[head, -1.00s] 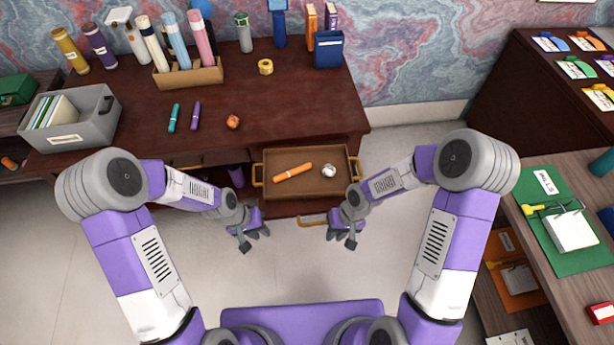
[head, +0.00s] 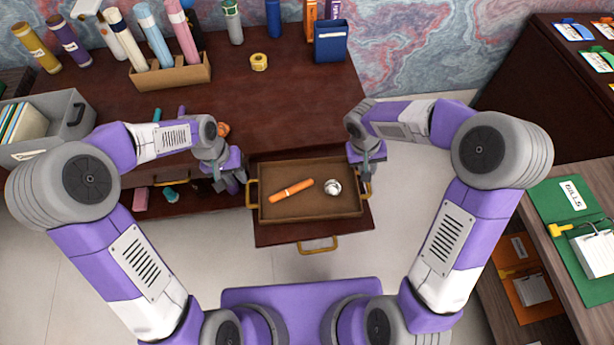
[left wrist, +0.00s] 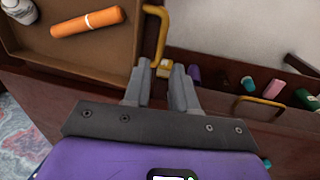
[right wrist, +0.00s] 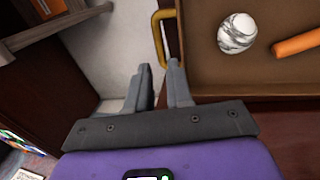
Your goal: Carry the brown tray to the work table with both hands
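The brown tray (head: 310,208) has a yellow handle at each end and sits on the pulled-out drawer of the dark desk. My right gripper (head: 365,176) is at the right handle (head: 367,188). In the right wrist view its fingers (right wrist: 159,80) are apart, the handle (right wrist: 160,36) just past the tips.
The dark desk (head: 290,115) holds a grey bin (head: 75,120), a cardboard holder of rolls (head: 170,75), yellow tape (head: 259,62) and a blue box (head: 330,42). A side table (head: 545,225) with green clipboard is at right. Floor in front of the drawer is clear.

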